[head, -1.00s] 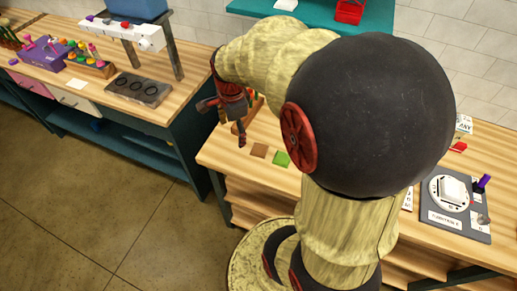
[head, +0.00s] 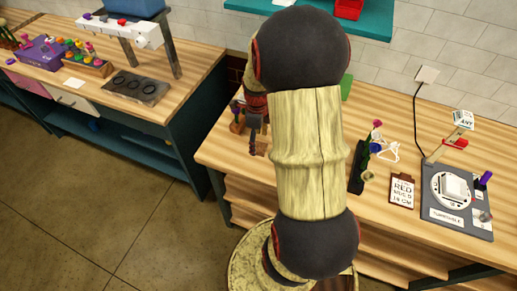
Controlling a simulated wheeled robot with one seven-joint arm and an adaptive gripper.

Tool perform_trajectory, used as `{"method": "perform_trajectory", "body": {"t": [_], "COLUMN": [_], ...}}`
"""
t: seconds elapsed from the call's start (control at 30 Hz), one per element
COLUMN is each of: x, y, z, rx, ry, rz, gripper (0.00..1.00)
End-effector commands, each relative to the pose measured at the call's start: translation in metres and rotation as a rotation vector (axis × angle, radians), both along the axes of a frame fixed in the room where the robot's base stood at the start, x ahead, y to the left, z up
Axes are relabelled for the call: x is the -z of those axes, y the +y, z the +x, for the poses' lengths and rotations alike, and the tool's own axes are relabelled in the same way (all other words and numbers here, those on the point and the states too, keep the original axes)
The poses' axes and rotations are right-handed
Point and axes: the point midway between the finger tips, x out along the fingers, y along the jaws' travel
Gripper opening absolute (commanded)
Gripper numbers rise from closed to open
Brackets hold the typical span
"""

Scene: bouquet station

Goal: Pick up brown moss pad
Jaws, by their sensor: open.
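My gripper (head: 249,136) is open, with its dark fingers pointing down over the left end of the right-hand wooden bench. A small patch of the brown moss pad (head: 262,149) shows on the bench beside the lower finger. Most of the pad is hidden by my gripper and arm. I cannot tell whether the fingers touch it. Nothing shows held between the fingers.
My arm hides the middle of the bench (head: 440,112). To its right are a black stand with flowers (head: 357,167), a RED label clipboard (head: 402,190) and a turntable (head: 457,200). A gap separates the left bench (head: 185,85).

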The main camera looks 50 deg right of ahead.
Motion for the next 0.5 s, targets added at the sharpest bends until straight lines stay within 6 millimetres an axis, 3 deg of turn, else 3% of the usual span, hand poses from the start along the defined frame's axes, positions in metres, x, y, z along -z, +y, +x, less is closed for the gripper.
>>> {"method": "perform_trajectory", "body": {"t": [0.17, 0.37, 0.5], "x": [0.023, 0.022, 0.022], "y": [0.000, 0.000, 0.000], "z": [0.000, 0.001, 0.000], "rx": [-0.001, -0.001, -0.001], "ry": [0.000, -0.001, -0.001], "rz": [0.000, -0.001, -0.001], "gripper": [0.68, 0.68, 0.61]}}
